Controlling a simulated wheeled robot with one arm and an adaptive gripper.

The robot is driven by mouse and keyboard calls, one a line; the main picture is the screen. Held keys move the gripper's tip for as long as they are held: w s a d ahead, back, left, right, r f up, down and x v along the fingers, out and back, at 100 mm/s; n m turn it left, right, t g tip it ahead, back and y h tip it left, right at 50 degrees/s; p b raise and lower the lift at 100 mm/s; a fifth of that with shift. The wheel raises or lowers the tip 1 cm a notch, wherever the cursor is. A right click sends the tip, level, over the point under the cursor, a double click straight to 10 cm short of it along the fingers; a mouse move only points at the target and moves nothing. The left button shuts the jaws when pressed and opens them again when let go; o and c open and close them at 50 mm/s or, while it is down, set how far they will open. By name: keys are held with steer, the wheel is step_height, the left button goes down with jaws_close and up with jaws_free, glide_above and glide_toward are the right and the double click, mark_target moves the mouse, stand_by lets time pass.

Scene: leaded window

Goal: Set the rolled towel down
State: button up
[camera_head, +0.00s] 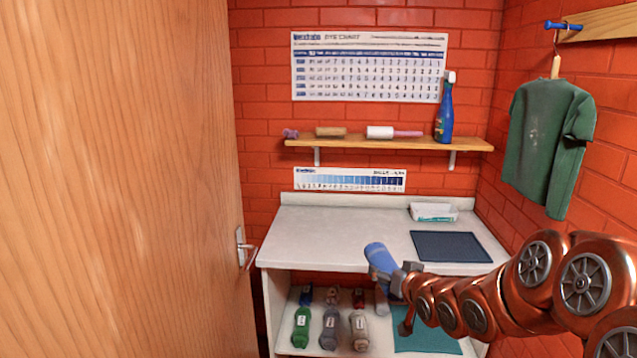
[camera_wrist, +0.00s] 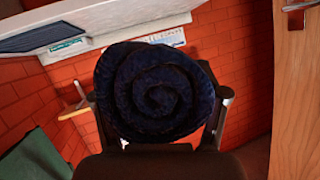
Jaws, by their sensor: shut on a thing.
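The rolled towel (camera_head: 379,256) is blue and held in my gripper (camera_head: 388,274), in front of the counter's front edge. In the wrist view the towel (camera_wrist: 155,92) shows its dark blue spiral end, with the fingers of my gripper (camera_wrist: 158,125) on either side of it. My gripper is shut on the towel. In the head view the roll is tilted, its upper end leaning left. The arm hides part of the lower shelf behind it.
The white counter (camera_head: 340,236) holds a dark blue mat (camera_head: 450,247) and a white box (camera_head: 433,212). The counter's left part is clear. A wooden door (camera_head: 120,180) stands at left; a green shirt (camera_head: 548,140) hangs at right.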

step_height(320, 180, down, 11)
steer(key=w+d+m+h, duration=0.1)
steer(key=w+m+h, duration=0.1)
steer(key=m+h, duration=0.1)
steer(key=shift+r+h, duration=0.15)
steer(key=shift+h, duration=0.15)
steer(key=shift+s+d, duration=0.1)
steer(key=shift+d, duration=0.1)
